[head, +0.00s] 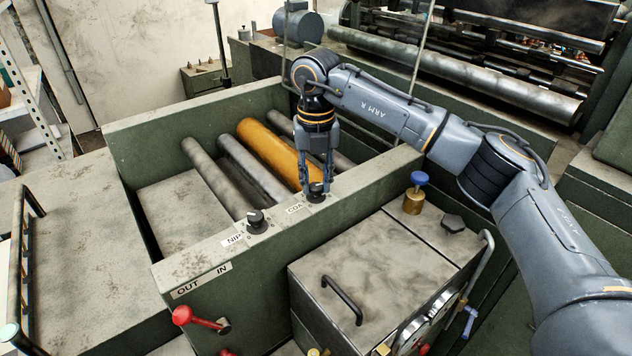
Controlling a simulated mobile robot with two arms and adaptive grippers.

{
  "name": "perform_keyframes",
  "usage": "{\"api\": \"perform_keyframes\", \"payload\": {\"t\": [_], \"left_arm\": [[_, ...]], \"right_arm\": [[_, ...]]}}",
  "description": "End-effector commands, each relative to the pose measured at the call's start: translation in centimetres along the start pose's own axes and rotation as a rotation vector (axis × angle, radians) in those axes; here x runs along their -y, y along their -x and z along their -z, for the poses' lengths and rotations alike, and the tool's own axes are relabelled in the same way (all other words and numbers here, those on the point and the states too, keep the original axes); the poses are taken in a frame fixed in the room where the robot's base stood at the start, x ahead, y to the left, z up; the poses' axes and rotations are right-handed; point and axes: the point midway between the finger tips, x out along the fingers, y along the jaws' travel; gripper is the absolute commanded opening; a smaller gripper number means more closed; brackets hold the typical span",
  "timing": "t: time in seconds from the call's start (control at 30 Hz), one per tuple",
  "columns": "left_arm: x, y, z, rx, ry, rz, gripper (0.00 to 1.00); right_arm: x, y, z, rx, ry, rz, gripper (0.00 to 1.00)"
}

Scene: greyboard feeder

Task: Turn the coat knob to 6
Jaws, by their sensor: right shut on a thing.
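The coat knob (316,193) is a small black knob on the top rail of the green feeder, beside a white label that is partly hidden and reads "COA". My right gripper (317,184) points straight down and is shut on the coat knob. Its fingers cover much of the knob, and I cannot read the pointer or the scale around it. The nip knob (257,222), black with a light mark, stands to the left on the same rail by its "NIP" label (233,240). My left gripper is not in view.
Several rollers, one of them orange (268,146), lie in the open bay behind the rail. In front stands a box with a black handle (342,299). A blue-topped brass valve (415,192) is to the right. A red lever (200,319) sticks out at the lower left.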

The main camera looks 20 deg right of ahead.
Motion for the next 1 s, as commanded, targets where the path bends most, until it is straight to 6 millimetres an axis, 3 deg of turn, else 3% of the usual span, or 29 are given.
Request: {"api": "perform_keyframes", "payload": {"t": [0.4,1.0], "left_arm": [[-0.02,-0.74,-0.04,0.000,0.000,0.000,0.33],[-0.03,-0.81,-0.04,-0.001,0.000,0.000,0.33]], "right_arm": [[-0.01,0.10,-0.07,0.003,-0.228,-0.002,0.00],[0.00,0.16,-0.08,0.003,-0.273,-0.002,0.00]]}}
